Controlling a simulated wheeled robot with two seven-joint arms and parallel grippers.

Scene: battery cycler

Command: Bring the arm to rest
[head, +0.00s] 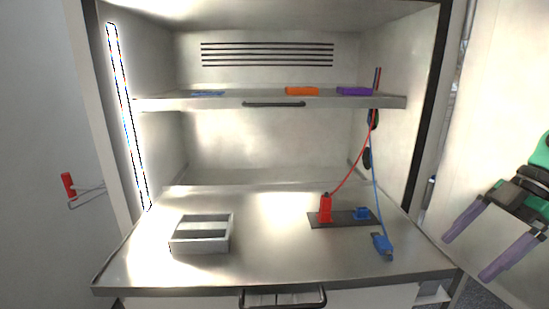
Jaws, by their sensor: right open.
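My right gripper (492,242) is at the far right edge, outside the cabinet and to the right of the worktop. Its two purple-grey fingers are spread apart with nothing between them. My left gripper is not in the head view. On the worktop (275,262), a red clamp (325,208) stands upright on a dark base plate (342,219) with a red cable rising from it. A small blue block (361,212) sits on the same plate. A blue clamp (382,246) with a blue cable lies in front of the plate, near the worktop's right side.
A grey open tray (203,249) with compartments stands on the left of the worktop. A shelf (200,102) above holds an orange item (302,91), a purple item (355,91) and a flat blue item (208,93). The worktop's middle is clear. A red-handled tool (68,185) hangs at left.

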